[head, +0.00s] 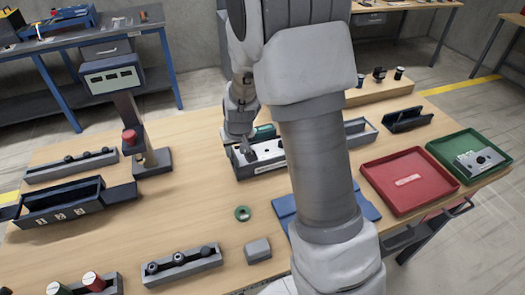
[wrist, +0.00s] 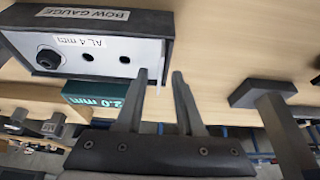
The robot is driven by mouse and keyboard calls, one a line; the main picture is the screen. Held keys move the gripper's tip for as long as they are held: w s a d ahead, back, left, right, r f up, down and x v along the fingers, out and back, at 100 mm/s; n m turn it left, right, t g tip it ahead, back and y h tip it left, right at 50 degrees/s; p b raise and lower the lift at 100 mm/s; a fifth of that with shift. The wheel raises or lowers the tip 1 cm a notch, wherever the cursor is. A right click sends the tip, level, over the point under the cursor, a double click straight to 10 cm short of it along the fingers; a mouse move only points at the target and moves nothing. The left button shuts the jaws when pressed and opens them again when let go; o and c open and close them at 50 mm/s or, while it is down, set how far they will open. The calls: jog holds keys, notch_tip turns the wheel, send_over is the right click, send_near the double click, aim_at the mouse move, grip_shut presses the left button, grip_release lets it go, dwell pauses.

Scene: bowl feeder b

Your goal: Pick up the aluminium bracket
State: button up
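The aluminium bracket appears to be the pale plate labelled "AL 4 mm" (wrist: 112,60), with holes and a dark knob, lying in the dark bow gauge (wrist: 166,22). In the head view the plate (head: 268,151) sits in the gauge mid-table, partly hidden by my arm. My gripper (wrist: 162,74) is open at the plate's right end in the wrist view. A thin pale edge shows between the fingertips, nearer the left finger. Contact cannot be told. My gripper (head: 243,151) is over the gauge's left end in the head view.
A green "2.0 mm" block (wrist: 95,96) is beside the gauge. A post with a display (head: 112,75) stands left. A red tray (head: 385,190) and a green tray (head: 446,153) holding a metal part (head: 480,160) are right. Bare table lies left of the gauge.

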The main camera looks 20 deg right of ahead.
grip_shut()
dwell(1.2)
